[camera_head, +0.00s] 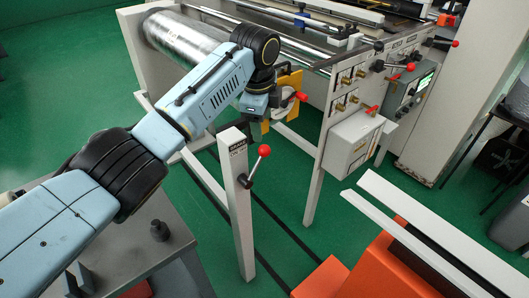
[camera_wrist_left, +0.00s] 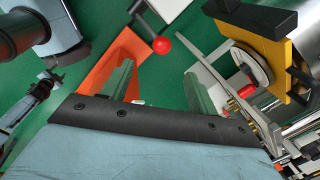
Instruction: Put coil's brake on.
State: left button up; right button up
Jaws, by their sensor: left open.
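The coil (camera_head: 182,38) is a silver foil roll at the upper left of the head view. Near its right end is a yellow block (camera_head: 290,82) with a pale disc and a red knob (camera_head: 301,96); my left arm partly covers it. The wrist view also shows the block (camera_wrist_left: 290,55) at right. The ball (camera_wrist_left: 161,45) also shows in the wrist view, beyond the fingertips. My left gripper (camera_wrist_left: 158,85) is open and empty, apart from the block and ball.
The machine frame stands behind, with brass fittings and a grey control box (camera_head: 350,143). An orange unit with white rails (camera_head: 435,240) is at lower right. A grey table (camera_head: 130,250) is at lower left. Green floor lies open around the post.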

aim_at(265, 149)
pick_arm(q)
jog(key=f, duration=0.3)
jog(key=w+f+b, duration=0.1)
jog(key=f, duration=0.3)
jog(key=f+b, duration=0.1)
jog(key=f, duration=0.2)
jog(key=shift+w+d+f, duration=0.3)
jog(key=shift+d, duration=0.1)
jog(key=shift+w+f+b, duration=0.2)
jog(key=shift+f+b, duration=0.35)
jog(key=shift+f, duration=0.2)
pick_arm(e)
jog(key=d+f, duration=0.2)
jog(key=f, duration=0.1)
jog(key=shift+d, duration=0.15)
jog(key=shift+s+d, duration=0.1)
jog(key=shift+d, duration=0.05)
